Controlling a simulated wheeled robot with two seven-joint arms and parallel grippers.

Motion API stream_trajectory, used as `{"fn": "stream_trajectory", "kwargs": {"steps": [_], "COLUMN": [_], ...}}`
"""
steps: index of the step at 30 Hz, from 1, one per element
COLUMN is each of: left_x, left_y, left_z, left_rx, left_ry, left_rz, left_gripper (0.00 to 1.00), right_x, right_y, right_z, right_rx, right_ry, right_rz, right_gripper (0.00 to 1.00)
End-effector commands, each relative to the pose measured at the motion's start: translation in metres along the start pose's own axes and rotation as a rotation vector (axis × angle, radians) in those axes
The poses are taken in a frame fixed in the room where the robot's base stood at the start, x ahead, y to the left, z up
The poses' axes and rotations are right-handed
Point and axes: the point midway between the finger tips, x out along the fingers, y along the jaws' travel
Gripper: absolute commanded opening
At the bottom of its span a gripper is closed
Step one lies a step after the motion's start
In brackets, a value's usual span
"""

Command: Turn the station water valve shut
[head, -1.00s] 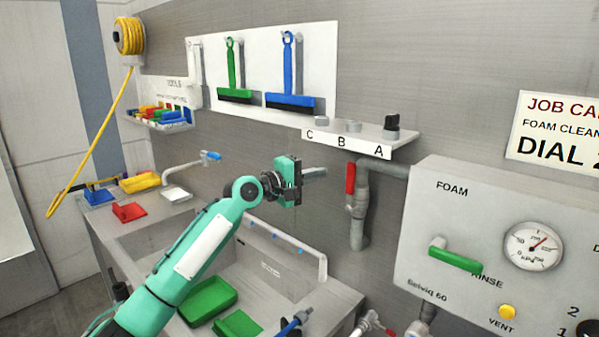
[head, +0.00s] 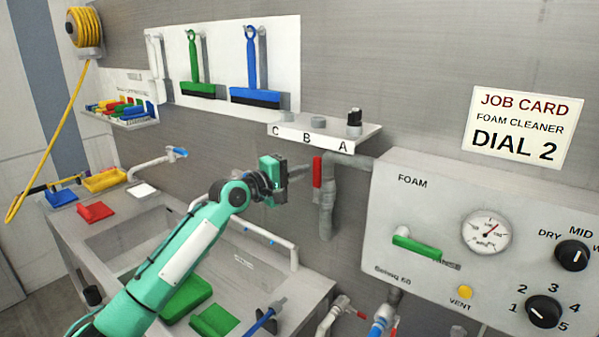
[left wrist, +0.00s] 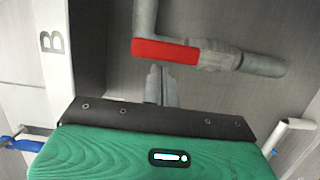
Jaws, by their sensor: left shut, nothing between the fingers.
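The water valve has a red lever (head: 317,172) on a grey pipe (head: 328,205) that runs down the wall below the shelf. The lever lies along the pipe's vertical run. In the left wrist view the red lever (left wrist: 165,51) crosses the upper middle, in line with the pipe (left wrist: 262,66). My left gripper (head: 304,169) is shut and empty, pointing at the wall just left of the lever. In the left wrist view its closed fingertips (left wrist: 160,72) lie just below the lever; whether they touch it I cannot tell. My right gripper is not in view.
A shelf marked C, B, A (head: 300,133) juts out just above the lever. The foam panel (head: 400,270), with a green handle (head: 416,246) and dials, stands to the right. The sink counter (head: 240,288) with green items lies below. Squeegees hang above.

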Motion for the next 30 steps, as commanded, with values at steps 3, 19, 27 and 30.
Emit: {"fn": "stream_trajectory", "kwargs": {"steps": [3,19,27,30], "left_x": [0.001,0.003,0.007,0.009], "left_y": [0.002,0.005,0.009,0.009], "left_z": [0.003,0.011,0.026,0.035], "left_rx": [0.028,0.125,0.291,0.383], "left_ry": [0.0,-0.002,-0.003,-0.004], "left_rz": [-0.006,-0.031,-0.072,-0.095], "left_gripper": [0.0,0.0,0.0,0.0], "right_x": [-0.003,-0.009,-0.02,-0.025], "right_y": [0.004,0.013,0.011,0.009], "right_z": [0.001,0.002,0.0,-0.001], "right_rx": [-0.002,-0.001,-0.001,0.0], "right_ry": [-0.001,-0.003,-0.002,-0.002], "right_rz": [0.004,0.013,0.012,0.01], "right_gripper": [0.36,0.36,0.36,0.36]}}
